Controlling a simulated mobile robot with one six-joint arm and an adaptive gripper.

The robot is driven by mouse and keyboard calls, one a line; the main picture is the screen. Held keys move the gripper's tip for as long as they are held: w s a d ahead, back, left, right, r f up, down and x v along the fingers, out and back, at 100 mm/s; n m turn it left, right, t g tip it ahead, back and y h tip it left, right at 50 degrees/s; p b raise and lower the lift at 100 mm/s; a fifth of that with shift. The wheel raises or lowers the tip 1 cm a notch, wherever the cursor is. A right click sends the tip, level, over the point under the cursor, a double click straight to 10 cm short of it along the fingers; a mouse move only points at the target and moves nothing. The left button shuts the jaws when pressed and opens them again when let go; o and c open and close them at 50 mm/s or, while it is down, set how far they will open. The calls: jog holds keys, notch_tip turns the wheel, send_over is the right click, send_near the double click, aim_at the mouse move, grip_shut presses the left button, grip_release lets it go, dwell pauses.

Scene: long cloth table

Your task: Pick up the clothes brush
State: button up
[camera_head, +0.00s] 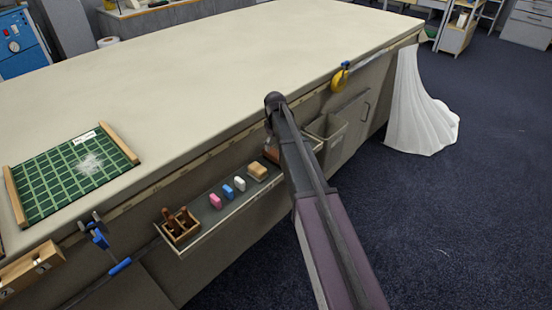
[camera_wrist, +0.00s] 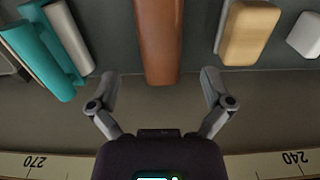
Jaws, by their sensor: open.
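A long brown block with a smooth back, most likely the clothes brush (camera_wrist: 157,40), lies in the upper middle of the wrist view. Its far end is cut off by the picture edge and no bristles show. In the head view only a small part of the brown block (camera_head: 271,154) shows on the shelf, beside my arm. My gripper (camera_wrist: 158,77) is open and empty. Its fingers are spread wide, one to each side of the block's near end, with clear gaps. How far above the block they are I cannot tell. In the head view my arm hides the gripper.
A tan block (camera_wrist: 250,33) and a white block (camera_wrist: 304,36) lie right of the brush in the wrist view. The narrow shelf (camera_head: 210,213) hangs below the table edge (camera_head: 185,148), with a bin (camera_head: 329,130) beyond.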

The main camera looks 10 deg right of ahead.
aim_at(275, 153)
jog(key=shift+f, duration=0.15)
jog(key=shift+f+b, duration=2.5)
jog(key=shift+b, duration=0.05)
jog(key=c, duration=1.2)
